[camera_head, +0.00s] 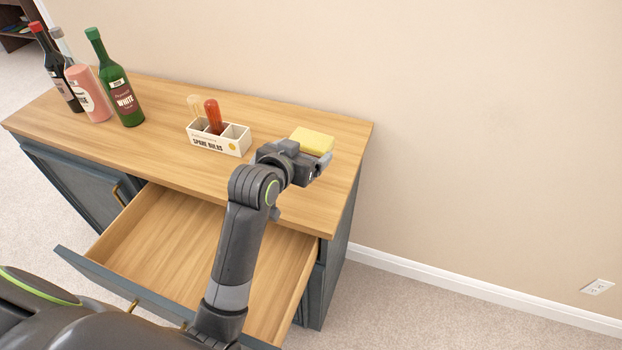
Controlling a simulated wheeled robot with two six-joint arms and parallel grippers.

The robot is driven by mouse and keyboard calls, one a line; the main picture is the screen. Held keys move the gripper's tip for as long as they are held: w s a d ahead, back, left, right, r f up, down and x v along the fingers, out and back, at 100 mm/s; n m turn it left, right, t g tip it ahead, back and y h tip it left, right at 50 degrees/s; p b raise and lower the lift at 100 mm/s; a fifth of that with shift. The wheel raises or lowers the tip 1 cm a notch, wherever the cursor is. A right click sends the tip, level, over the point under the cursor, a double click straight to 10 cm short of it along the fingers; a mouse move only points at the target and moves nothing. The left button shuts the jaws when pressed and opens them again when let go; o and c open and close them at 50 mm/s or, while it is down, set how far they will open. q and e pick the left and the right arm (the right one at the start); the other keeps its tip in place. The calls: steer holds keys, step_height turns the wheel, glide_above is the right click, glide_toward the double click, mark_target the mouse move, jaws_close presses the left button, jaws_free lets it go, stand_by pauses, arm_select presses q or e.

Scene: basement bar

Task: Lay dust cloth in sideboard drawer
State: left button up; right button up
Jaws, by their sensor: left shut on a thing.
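The dust cloth, a folded yellow block (312,140), is at the right end of the sideboard top (345,185). My left gripper (314,160) is at its near side and shut on it; the arm hides part of the contact. I cannot tell whether the cloth touches the wood or is just above it. The sideboard drawer (172,235) is pulled open below and in front of the top, and its visible floor is bare. My left arm crosses over the drawer and hides part of its inside. My right gripper is not in view.
A white spare-bulbs box (219,145) with bulbs in it stands left of the cloth. Several bottles, including a green one (117,85) and a pink one (88,95), stand at the left end. A cabinet door (80,188) is left of the drawer. A wall rises behind.

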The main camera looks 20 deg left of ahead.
mark_target(304, 191)
arm_select(q)
steer(key=shift+f, duration=0.35)
steer(key=shift+f+p, duration=0.6)
steer(key=shift+f, duration=4.2)
steer(key=shift+f, duration=0.1)
steer(key=shift+f, duration=0.15)
steer(key=o, duration=0.8)
